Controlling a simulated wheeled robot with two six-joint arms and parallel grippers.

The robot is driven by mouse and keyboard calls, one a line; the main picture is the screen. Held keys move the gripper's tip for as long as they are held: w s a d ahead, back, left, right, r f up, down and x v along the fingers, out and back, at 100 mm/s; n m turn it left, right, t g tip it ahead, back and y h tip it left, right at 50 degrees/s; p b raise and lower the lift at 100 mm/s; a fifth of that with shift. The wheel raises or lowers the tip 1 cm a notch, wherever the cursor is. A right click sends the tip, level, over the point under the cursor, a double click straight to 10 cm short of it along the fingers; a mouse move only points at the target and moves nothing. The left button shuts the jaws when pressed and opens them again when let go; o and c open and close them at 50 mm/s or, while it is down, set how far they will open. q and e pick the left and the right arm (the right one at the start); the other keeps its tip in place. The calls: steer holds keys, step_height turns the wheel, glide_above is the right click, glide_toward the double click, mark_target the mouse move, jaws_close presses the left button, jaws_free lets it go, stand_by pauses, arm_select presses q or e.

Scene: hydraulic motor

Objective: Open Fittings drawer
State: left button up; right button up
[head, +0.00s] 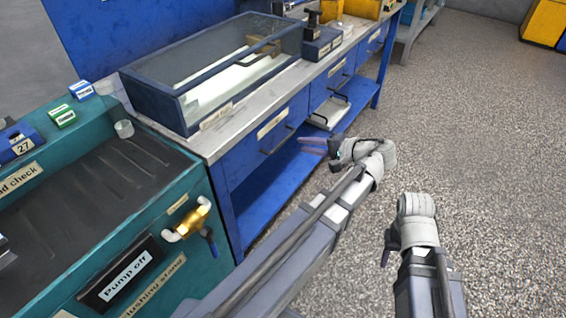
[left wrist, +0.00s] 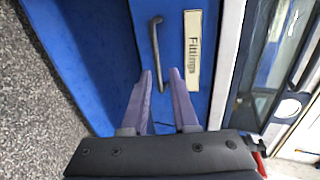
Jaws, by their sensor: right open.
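The Fittings drawer (left wrist: 172,25) is blue, with a cream "Fittings" label (left wrist: 192,50) and a dark bar handle (left wrist: 155,50) in the left wrist view. In the head view it appears to be the nearest bench drawer (head: 258,142), under the glass case, its front looking flush with the bench; the label is too small to read there. My left gripper (head: 316,146) is in front of the bench, to the right of that drawer. In the left wrist view its fingers (left wrist: 161,74) are apart and empty, pointing at the handle's near end. My right gripper (head: 388,248) is open above the floor.
A glass-topped case (head: 215,65) stands on the bench (head: 215,140). Further along, a small drawer (head: 328,113) looks pulled out. A teal flushing stand (head: 200,250) with a brass valve (head: 192,220) is at the left. The speckled floor (head: 480,150) at right is clear.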

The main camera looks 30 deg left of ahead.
mark_target(283, 141)
arm_select(q)
steer(key=a+f+y+b, duration=0.1)
steer(key=b, duration=0.1)
steer(key=w+a+f+b, duration=0.1)
steer(key=f+b, duration=0.1)
steer(key=shift+w+n+y, duration=0.2)
steer(key=shift+n+y, duration=0.1)
steer(key=shift+y, duration=0.1)
arm_select(e)
step_height(283, 141, down, 7)
steer(key=shift+r, duration=0.2)
arm_select(q)
steer(key=shift+b+x, duration=0.95)
steer(key=shift+x, duration=2.9)
arm_select(e)
steer(key=shift+f, duration=0.8)
arm_select(q)
jaws_close()
